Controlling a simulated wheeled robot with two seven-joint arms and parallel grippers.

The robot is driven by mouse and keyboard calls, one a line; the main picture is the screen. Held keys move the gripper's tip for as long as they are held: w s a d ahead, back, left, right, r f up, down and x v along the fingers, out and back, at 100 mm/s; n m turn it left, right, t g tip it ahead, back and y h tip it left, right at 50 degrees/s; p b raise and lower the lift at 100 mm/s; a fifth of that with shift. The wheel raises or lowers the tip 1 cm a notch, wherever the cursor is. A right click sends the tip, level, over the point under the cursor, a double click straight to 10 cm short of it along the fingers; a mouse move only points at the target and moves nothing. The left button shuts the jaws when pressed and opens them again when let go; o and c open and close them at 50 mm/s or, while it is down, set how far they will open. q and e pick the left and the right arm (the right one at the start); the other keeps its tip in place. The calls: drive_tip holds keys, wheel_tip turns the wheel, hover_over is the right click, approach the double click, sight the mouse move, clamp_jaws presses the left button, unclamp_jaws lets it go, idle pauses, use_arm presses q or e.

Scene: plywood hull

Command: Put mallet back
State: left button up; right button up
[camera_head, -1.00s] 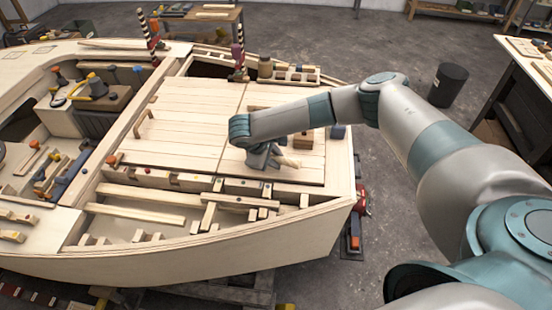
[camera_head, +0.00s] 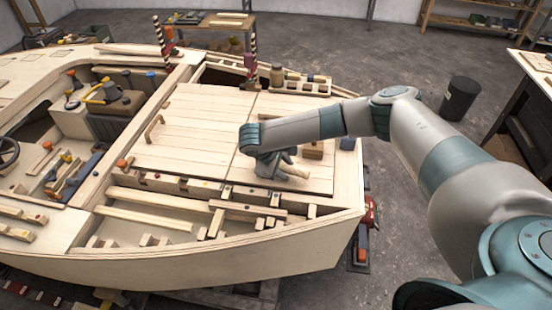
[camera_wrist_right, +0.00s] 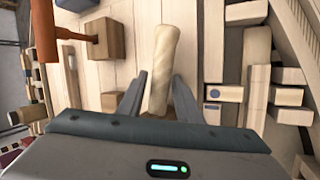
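A pale, rounded wooden piece (camera_wrist_right: 163,65), which looks like the mallet, lies on the plank deck (camera_head: 190,125). It also shows beside my gripper in the head view (camera_head: 297,171). I cannot make out clearly which part of the mallet it is. My right gripper (camera_wrist_right: 160,76) points down over the deck with its fingers on either side of this piece. Narrow gaps seem to show between fingers and wood. In the head view the right gripper (camera_head: 273,168) is low over the deck and partly hidden by its wrist. My left gripper is not in view.
Small blocks and rails line the near edge.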

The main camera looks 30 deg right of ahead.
drive_tip(key=b+v, duration=0.3)
drive_tip(key=v, duration=1.4)
drive_tip(key=shift+r, duration=0.15)
drive_tip(key=shift+a, duration=0.1)
